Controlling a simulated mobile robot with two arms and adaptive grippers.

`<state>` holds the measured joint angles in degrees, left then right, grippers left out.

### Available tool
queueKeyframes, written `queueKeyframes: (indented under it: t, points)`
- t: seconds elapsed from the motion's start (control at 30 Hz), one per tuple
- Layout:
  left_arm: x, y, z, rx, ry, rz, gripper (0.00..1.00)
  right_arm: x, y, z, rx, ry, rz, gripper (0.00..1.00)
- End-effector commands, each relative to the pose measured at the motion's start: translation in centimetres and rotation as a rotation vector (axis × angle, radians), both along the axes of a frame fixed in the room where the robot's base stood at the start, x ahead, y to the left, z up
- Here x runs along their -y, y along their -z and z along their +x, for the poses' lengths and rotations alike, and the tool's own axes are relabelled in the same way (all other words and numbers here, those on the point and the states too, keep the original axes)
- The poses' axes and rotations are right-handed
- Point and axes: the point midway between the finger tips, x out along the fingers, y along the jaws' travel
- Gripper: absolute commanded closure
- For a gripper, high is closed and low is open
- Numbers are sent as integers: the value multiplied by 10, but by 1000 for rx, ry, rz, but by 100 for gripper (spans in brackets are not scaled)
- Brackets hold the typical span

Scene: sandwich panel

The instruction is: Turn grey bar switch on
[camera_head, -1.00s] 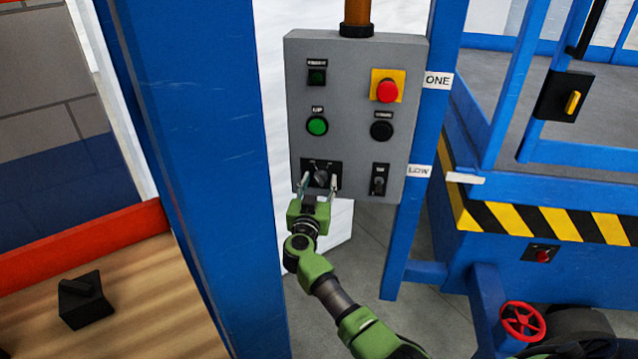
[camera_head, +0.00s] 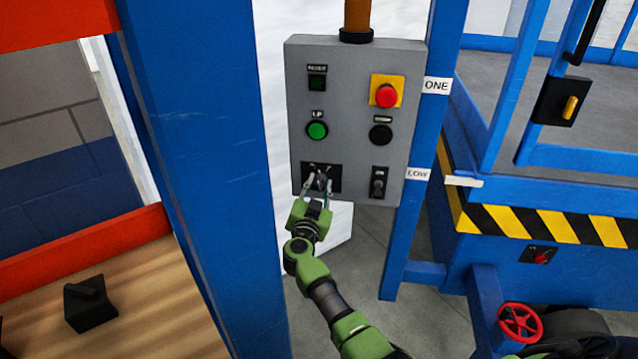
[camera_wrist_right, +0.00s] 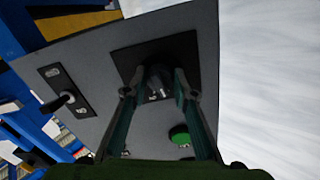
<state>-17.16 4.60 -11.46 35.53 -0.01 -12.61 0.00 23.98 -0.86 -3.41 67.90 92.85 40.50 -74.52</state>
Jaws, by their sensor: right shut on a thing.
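The grey bar switch (camera_wrist_right: 158,80) sits on a black square plate (camera_wrist_right: 190,50) at the lower left of the grey control panel (camera_head: 348,105). In the head view the plate (camera_head: 310,171) is partly covered by my fingers. My right gripper (camera_head: 319,184) reaches up from below and is shut on the bar switch. In the right wrist view its two fingers (camera_wrist_right: 157,88) lie on either side of the switch knob. The exact angle of the bar is hard to tell.
The panel also carries a green button (camera_head: 317,130), a red stop button (camera_head: 387,95), a black button (camera_head: 381,133) and a small toggle switch (camera_head: 379,184) right of my gripper. A blue post (camera_head: 205,150) stands close on the left, a thinner one (camera_head: 418,210) on the right.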

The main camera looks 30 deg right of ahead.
Motion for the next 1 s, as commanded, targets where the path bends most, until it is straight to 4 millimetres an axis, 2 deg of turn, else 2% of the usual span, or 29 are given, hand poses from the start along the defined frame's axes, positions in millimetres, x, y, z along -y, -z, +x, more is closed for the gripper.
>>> queueKeyframes:
  t: [0.2,0.6,1.0]
  points:
    - [0,-6,0,0,-1,0,100,-1,1,0,121,0,166,96]
    - [0,-5,0,0,-1,0,100,-1,1,0,325,1,436,96]
    - [0,-3,0,0,-1,0,100,-1,1,0,430,1,574,96]
